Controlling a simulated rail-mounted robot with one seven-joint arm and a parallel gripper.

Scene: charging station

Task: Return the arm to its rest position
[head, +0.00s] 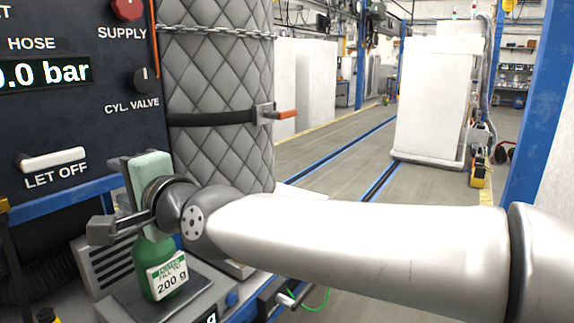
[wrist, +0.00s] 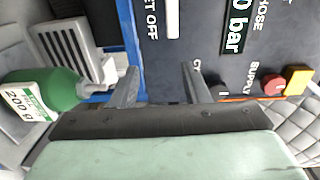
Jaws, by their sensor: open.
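My arm (head: 360,240) reaches from the right edge across the lower picture in the head view. My gripper (head: 103,229) is at its left end, in front of the dark panel and just above the green bottle. In the wrist view my gripper (wrist: 160,87) has its two fingers apart with nothing between them. The green bottle (head: 150,252) with a "200 g" label stands upright on a scale (head: 205,293). It also shows at the left of the wrist view (wrist: 62,88), beside the fingers.
The control panel (head: 80,120) carries a white LET OFF lever (head: 52,158), a red SUPPLY knob (head: 127,9), a CYL. VALVE knob (head: 145,80) and a bar display (head: 45,73). A quilted grey cylinder (head: 215,100) stands close behind my wrist. Open floor (head: 335,155) lies beyond.

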